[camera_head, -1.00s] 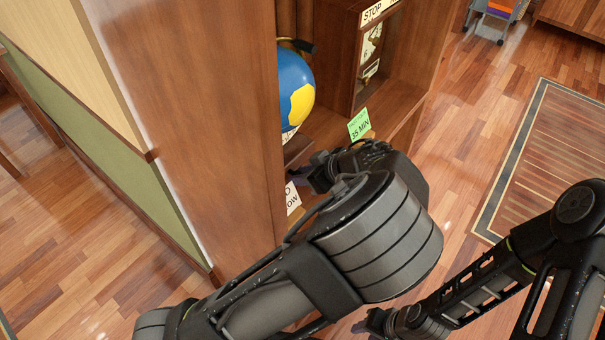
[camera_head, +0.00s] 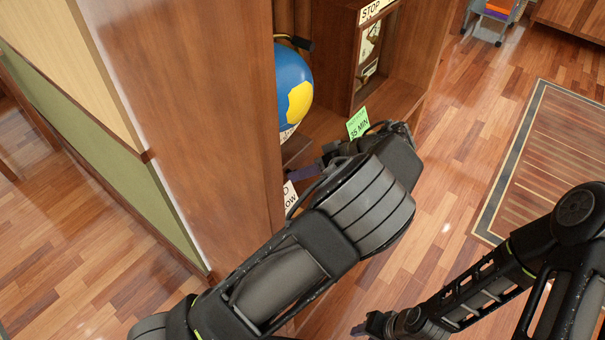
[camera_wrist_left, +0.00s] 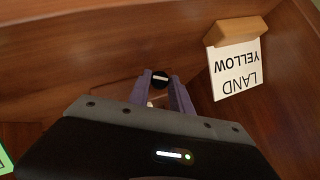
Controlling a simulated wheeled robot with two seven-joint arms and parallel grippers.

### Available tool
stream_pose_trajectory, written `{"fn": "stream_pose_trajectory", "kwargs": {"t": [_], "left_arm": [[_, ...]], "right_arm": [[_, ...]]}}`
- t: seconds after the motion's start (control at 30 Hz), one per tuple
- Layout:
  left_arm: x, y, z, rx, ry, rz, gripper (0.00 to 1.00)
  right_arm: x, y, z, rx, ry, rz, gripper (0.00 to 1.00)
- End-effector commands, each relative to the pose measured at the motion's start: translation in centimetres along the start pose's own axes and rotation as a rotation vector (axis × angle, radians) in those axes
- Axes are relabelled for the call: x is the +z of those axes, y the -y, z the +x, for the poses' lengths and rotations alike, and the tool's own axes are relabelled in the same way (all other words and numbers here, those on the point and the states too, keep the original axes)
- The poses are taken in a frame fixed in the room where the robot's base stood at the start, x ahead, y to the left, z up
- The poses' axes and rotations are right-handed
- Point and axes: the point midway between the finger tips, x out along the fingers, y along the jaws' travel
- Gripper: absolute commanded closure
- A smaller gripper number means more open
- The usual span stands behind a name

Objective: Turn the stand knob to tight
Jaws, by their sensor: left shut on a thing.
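In the left wrist view, a small round black knob (camera_wrist_left: 160,77) with a white line across its face sits at the tips of my left gripper (camera_wrist_left: 161,84). The purple fingers are shut on the knob, one on each side. The white line looks about level in that picture. In the head view, my left gripper (camera_head: 305,172) reaches into the wooden shelf below a blue and yellow globe (camera_head: 294,88); the knob is hidden there. My right gripper (camera_head: 362,328) is at the bottom edge, apart from the shelf, and its opening is unclear.
A card reading "LAND YELLOW" (camera_wrist_left: 238,72) stands beside the knob. A green "35 MIN" card (camera_head: 357,123) is near my left wrist. A tall wooden side panel (camera_head: 190,110) hides part of the globe. A "STOP" case (camera_head: 372,50) stands behind.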

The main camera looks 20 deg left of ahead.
Motion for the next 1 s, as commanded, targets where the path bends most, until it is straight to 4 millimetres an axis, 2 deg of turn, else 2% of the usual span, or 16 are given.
{"fn": "stream_pose_trajectory", "kwargs": {"t": [0.13, 0.17, 0.4, 1.0], "left_arm": [[-0.04, -0.01, -0.04, 0.002, -0.001, -0.001, 1.0], [-0.04, -0.01, -0.04, 0.003, -0.001, -0.001, 0.72], [-0.02, 0.0, -0.03, 0.003, 0.0, -0.002, 0.54], [-0.07, 0.13, -0.14, 0.036, -0.001, -0.033, 0.54]], "right_arm": [[0.0, 0.01, -0.02, 0.0, 0.0, 0.0, 0.64], [0.01, 0.01, -0.02, 0.0, 0.0, 0.0, 0.64], [0.0, 0.0, -0.02, 0.0, 0.0, 0.0, 0.64], [0.01, 0.12, -0.33, 0.0, 0.0, 0.0, 0.64]]}}
